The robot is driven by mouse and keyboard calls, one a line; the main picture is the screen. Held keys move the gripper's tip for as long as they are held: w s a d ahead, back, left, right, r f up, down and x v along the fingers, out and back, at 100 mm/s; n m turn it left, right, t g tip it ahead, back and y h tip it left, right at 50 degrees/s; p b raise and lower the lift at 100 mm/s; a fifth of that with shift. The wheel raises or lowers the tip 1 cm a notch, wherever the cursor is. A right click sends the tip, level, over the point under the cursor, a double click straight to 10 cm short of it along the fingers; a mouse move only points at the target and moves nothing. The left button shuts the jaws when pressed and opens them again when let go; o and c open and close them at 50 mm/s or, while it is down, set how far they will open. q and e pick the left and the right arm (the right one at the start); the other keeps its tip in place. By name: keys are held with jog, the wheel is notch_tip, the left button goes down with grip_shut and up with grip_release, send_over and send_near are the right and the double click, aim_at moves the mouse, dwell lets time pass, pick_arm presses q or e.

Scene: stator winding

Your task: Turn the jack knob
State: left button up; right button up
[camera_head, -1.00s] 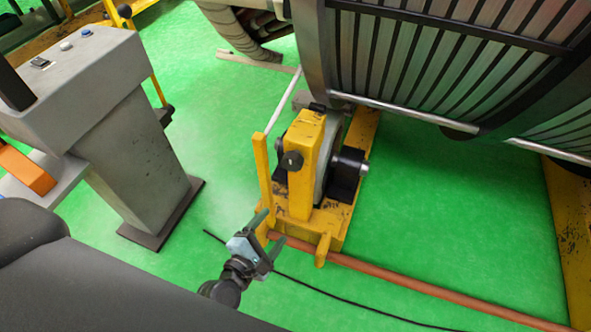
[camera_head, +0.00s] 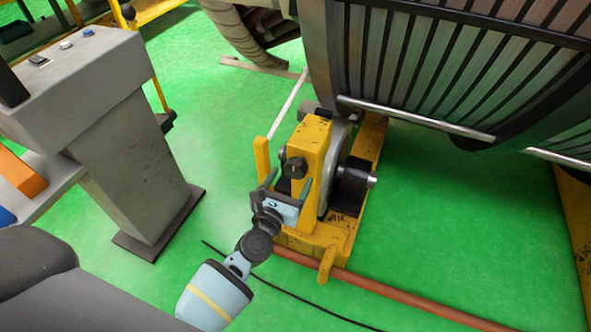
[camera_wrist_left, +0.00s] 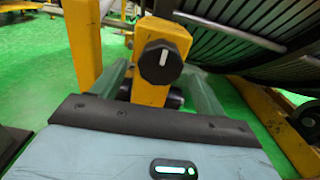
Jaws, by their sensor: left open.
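The jack knob (camera_head: 296,167) is a black round knob on the front of a yellow jack post (camera_head: 313,142). In the left wrist view the knob (camera_wrist_left: 161,62) has a white mark and sits between my gripper's two fingers, beyond the palm. My left gripper (camera_head: 288,184) is open, with its fingers pointing up toward the knob. In the left wrist view its fingers (camera_wrist_left: 160,90) are spread to either side of the knob, and I cannot tell whether they touch it. My right gripper is not in view.
The large stator (camera_head: 440,75) stands behind the jack. A grey control pedestal (camera_head: 130,150) is at the left. A yellow upright (camera_head: 262,160) stands just left of the jack post. A brown pipe (camera_head: 400,302) and a black cable (camera_head: 300,297) lie on the green floor.

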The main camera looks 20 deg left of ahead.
aim_at(294, 174)
pick_arm(q)
jog(key=shift+w, duration=2)
jog(key=c, duration=1)
jog(key=shift+o, duration=0.2)
